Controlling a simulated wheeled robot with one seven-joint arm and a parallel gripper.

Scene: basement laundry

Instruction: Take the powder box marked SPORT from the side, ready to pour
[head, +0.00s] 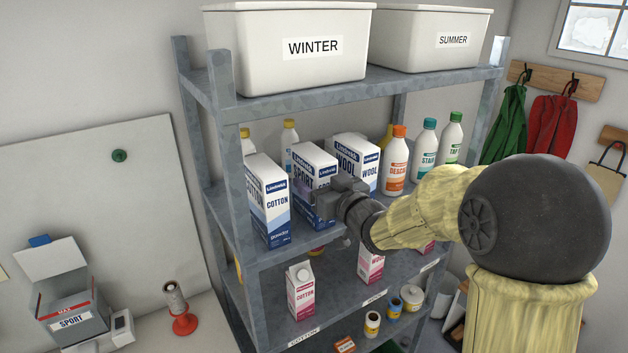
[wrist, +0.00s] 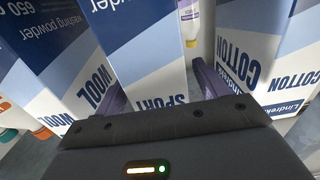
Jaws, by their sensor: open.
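The SPORT powder box (head: 316,160), white and blue, stands upright on the shelf between the COTTON box (head: 268,200) and the WOOL box (head: 356,158). My gripper (head: 338,190) is at its front, covering part of it. In the wrist view the SPORT box (wrist: 150,60) stands between my two open purple fingers (wrist: 158,82). One finger is in the gap by the WOOL box (wrist: 75,85), the other on the COTTON side (wrist: 262,60). I cannot tell whether either finger touches the box.
Bottles, including an orange-capped one (head: 396,160), stand to the right on the same shelf. WINTER (head: 290,75) and SUMMER (head: 440,55) bins are above. Cartons, including a pink COTTON one (head: 301,290), are below. An open container labelled SPORT (head: 72,322) stands at lower left.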

